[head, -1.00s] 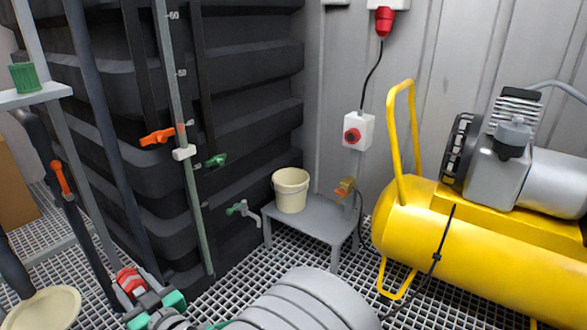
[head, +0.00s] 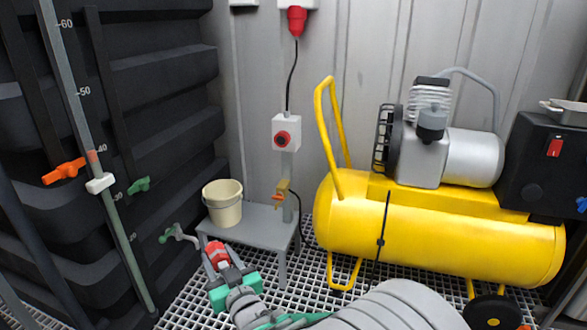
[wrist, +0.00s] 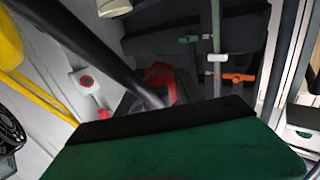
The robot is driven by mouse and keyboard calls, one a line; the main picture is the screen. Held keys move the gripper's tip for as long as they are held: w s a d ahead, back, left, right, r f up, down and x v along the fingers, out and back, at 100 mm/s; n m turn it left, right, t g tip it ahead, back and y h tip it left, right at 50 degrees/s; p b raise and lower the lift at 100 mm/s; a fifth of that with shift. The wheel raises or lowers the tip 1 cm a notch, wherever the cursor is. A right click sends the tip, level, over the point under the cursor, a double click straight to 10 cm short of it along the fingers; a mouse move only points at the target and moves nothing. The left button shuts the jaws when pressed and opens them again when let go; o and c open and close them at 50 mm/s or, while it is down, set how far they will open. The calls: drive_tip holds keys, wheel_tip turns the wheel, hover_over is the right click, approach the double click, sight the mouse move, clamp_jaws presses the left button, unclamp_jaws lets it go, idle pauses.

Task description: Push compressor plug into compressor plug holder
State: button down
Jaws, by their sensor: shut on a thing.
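My gripper (head: 222,268), with teal jaw parts, is shut on a red and grey piece that looks like the compressor plug (head: 216,252). It is held in front of the small grey bench, left of its front leg. In the wrist view, red (wrist: 159,82) shows behind the large dark green part, which hides most of the piece. I cannot identify the plug holder for certain. A white box with a red round switch (head: 286,135) is on the wall post, and a brass and orange fitting (head: 281,192) sits below it at the bench.
A cream bucket (head: 223,205) stands on the grey bench (head: 252,243). The yellow compressor (head: 440,230) stands to the right. A dark ribbed tank (head: 165,115) with a green tap (head: 168,234) is at left. Grating floor shows between.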

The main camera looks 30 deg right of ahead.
drive_tip(key=w+d+r+m+g+h+b, duration=0.25)
drive_tip(key=w+d+r+m+h, duration=0.2)
drive_tip(key=w+d+h, duration=0.45)
drive_tip(key=w+d+r+m+g+h+b, duration=0.25)
drive_tip(key=w+d+m+g+h, duration=0.2)
drive_tip(key=w+d, duration=0.7)
drive_tip(key=s+d+f, duration=0.1)
drive_tip(key=s+d, duration=2.7)
drive_tip(key=s, duration=0.4)
drive_tip(key=s+d+f, duration=0.2)
drive_tip(key=s+d, duration=2.5)
drive_tip(key=s, duration=0.5)
drive_tip(key=shift+s+d+f+m+t, duration=0.25)
drive_tip(key=shift+s+d+m+t, duration=0.05)
drive_tip(key=shift+d+m+t, duration=0.1)
